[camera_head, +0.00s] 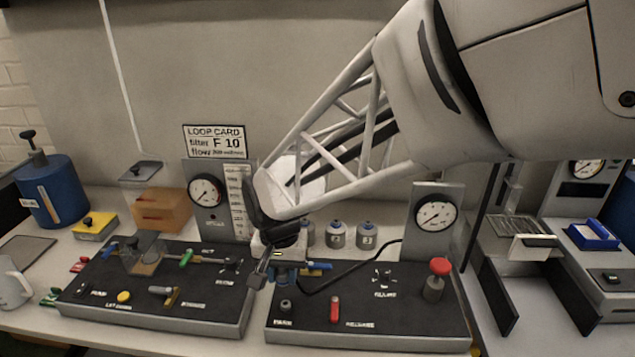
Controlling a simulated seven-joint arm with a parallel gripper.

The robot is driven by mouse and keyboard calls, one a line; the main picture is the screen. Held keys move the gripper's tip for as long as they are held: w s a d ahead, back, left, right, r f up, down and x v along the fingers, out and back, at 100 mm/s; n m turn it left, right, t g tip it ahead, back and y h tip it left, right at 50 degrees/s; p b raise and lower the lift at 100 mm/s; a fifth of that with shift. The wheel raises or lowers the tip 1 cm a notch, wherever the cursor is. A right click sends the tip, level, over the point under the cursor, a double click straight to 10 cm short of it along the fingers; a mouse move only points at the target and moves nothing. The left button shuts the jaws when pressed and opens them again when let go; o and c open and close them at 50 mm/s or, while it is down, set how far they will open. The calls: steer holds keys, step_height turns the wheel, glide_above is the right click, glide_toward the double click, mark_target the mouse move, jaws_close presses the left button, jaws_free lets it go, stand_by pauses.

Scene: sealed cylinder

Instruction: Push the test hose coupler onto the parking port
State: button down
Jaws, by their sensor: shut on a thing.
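My gripper (272,274) is above the left part of the right black panel (350,283). The dark parking port (286,305) stands on the panel by a label that seems to read PARK, below and slightly right of the gripper. The coupler appears above the port and apart from it. The fingers partly hide the coupler.
A red lever (335,309) stands right of the port, and a red knob (438,267) is farther right. Behind are small grey canisters (337,235) and a gauge (435,215). The left panel (160,285) carries valves and a yellow button (124,297).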

mark_target(285, 304)
steer(key=shift+f, duration=0.1)
stand_by(0.3)
steer(key=shift+f, duration=2.75)
steer(key=shift+f, duration=0.55)
stand_by(0.8)
steer(key=c, duration=0.7)
jaws_free()
steer(key=shift+c, duration=0.2)
steer(key=shift+r, duration=0.1)
steer(key=shift+r, duration=3.85)
steer(key=shift+d, duration=0.1)
